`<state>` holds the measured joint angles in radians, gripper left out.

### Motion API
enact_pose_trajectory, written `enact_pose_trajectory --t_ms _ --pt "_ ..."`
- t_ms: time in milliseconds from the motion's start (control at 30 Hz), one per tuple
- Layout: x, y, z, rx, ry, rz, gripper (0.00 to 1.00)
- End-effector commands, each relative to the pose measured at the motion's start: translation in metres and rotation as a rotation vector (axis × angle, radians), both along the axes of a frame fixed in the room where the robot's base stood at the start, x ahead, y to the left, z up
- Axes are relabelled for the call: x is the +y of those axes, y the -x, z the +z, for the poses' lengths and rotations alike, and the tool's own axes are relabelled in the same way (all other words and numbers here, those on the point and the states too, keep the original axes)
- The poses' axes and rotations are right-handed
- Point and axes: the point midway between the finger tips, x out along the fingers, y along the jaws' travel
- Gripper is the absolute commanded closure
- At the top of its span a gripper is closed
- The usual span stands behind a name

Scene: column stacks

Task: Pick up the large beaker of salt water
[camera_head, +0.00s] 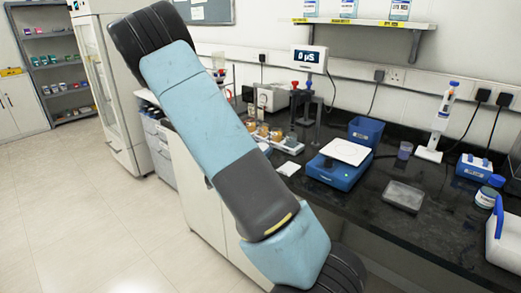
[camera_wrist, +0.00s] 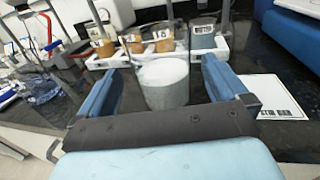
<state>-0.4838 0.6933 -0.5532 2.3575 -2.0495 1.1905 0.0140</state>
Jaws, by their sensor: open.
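In the wrist view a large beaker (camera_wrist: 165,90) with cloudy grey contents and a pale top stands upright on the dark bench. I take it to be the beaker of salt water, though I see no label on it. My gripper (camera_wrist: 163,78) is open, with one blue finger on each side of the beaker. Gaps show between the beaker and both fingers, and its base is partly hidden by my gripper's body. In the head view my arm covers this area, and I cannot make out the gripper or the beaker there.
Just behind the beaker is a white rack (camera_wrist: 100,63) of several labelled small beakers. A white card (camera_wrist: 262,97) lies to the right. In the head view, a blue scale (camera_head: 336,172), a grey tray (camera_head: 404,196) and a meter display (camera_head: 309,58) are farther right.

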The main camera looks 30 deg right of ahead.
Motion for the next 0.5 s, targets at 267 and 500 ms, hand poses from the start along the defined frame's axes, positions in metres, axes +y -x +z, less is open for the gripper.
enact_pose_trajectory --t_ms 267,500 --pt "-0.032 -0.017 0.001 -0.001 0.001 -0.002 0.0" --pt "-0.035 -0.02 0.001 -0.001 0.0 -0.001 0.0"
